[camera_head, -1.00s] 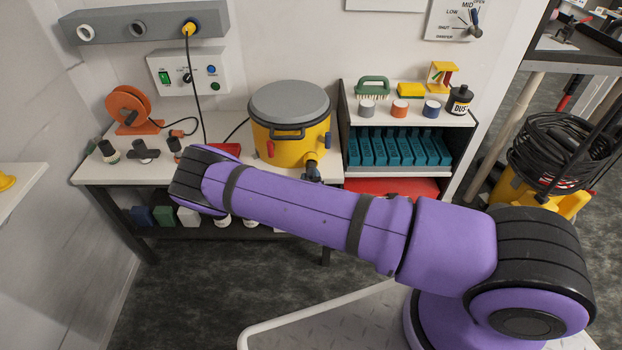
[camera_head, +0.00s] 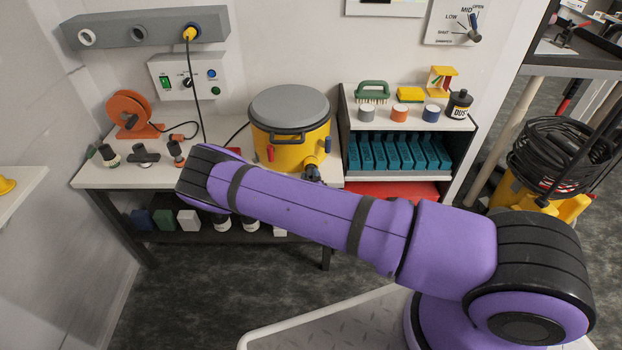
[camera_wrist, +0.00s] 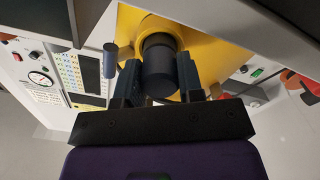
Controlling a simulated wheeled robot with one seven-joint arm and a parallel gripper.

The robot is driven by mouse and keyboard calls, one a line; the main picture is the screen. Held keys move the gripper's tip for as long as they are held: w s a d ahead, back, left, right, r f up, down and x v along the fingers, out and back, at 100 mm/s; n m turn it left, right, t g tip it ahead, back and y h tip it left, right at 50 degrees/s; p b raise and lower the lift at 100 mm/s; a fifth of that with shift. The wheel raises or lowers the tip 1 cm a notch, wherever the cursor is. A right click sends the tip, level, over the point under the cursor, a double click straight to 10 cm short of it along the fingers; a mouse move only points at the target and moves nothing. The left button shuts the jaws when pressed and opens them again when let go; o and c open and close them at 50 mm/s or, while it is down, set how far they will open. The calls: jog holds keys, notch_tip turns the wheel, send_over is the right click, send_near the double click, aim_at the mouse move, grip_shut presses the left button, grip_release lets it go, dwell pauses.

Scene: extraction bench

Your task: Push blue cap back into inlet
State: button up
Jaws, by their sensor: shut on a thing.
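The yellow drum (camera_head: 290,150) with a grey lid stands on the bench, its inlet (camera_head: 312,160) facing front right. In the wrist view the yellow inlet collar (camera_wrist: 150,24) surrounds a dark cylindrical cap (camera_wrist: 160,72). It looks nearly black in the shade, so its blue is hard to make out. My gripper (camera_wrist: 161,78) is shut on this cap, one finger on each side. The cap lines up with the inlet mouth; how deep it sits cannot be told. In the head view my arm hides most of the gripper.
A blue latch (camera_head: 327,144) and a red latch (camera_head: 270,153) flank the drum; the blue one also shows in the wrist view (camera_wrist: 109,62). A shelf with teal bins (camera_head: 395,151) stands right of the drum. An orange reel (camera_head: 131,110) is at the left.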

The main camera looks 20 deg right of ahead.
jog(key=shift+w+d, duration=0.15)
jog(key=shift+w, duration=0.3)
jog(key=o, duration=1.2)
jog(key=shift+c, duration=0.2)
jog(key=shift+s, duration=0.1)
jog(key=v, duration=1)
jog(key=shift+s, duration=0.3)
